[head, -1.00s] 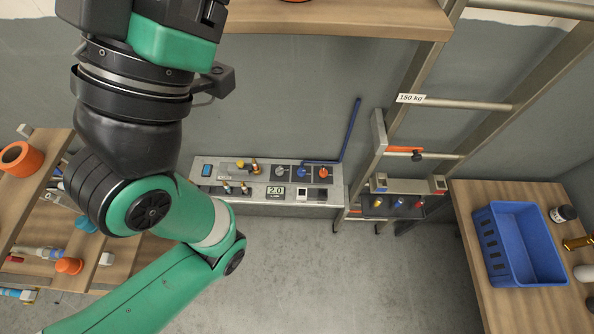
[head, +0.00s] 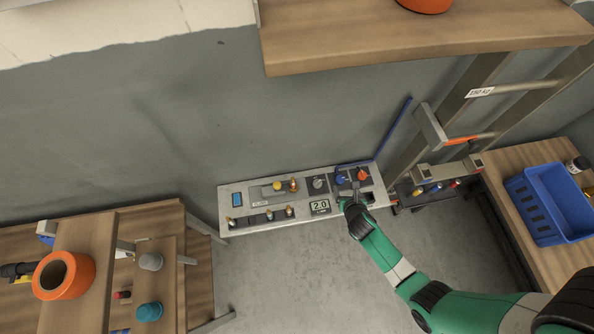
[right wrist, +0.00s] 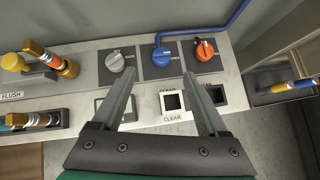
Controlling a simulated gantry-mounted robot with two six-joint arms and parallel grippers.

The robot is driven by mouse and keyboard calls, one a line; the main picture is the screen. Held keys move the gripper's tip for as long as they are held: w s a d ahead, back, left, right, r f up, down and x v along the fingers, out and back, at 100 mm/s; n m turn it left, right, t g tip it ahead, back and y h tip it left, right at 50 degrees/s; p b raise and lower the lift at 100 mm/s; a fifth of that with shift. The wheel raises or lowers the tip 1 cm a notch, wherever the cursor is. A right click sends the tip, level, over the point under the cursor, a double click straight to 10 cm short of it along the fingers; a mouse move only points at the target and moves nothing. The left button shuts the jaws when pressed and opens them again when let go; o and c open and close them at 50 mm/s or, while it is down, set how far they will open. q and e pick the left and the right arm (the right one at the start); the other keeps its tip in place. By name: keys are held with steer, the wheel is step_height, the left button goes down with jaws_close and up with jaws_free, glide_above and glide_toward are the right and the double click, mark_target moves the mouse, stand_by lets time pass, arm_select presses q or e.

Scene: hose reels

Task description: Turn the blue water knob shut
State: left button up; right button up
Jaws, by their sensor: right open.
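The blue water knob (head: 341,179) sits on a dark square plate on the control panel (head: 243,222), between a grey knob (head: 319,182) and an orange knob (head: 362,174). In the right wrist view the blue knob (right wrist: 161,57) lies beyond the gap between my fingertips, and nothing is between the fingers. My right gripper (head: 352,191) is open and close to the panel just in front of the knob; it also shows in the right wrist view (right wrist: 156,80). I see no contact with the knob. My left gripper is not in view.
A blue pipe (head: 393,128) rises at the panel's right end. Brass fittings (head: 289,211) stand at its left. A wooden shelf (head: 420,45) overhangs above. A blue crate (head: 535,215) is on the right table. An orange ring (head: 63,275) lies at lower left.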

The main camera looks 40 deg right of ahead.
mark_target(341, 179)
steer(key=b+x, duration=0.2)
steer(key=x, duration=0.1)
steer(key=b+x, duration=0.2)
steer(key=x, duration=0.2)
steer(key=b+x, duration=0.2)
steer(key=x, duration=0.1)
steer(key=shift+s+d+f, duration=0.15)
steer(key=shift+s+f, duration=0.05)
steer(key=shift+f, duration=0.45)
steer(key=shift+w+d+f+b, duration=0.2)
steer(key=shift+w+d+b, duration=0.05)
steer(key=shift+w+b, duration=0.05)
steer(key=shift+c, duration=0.3)
jaws_close()
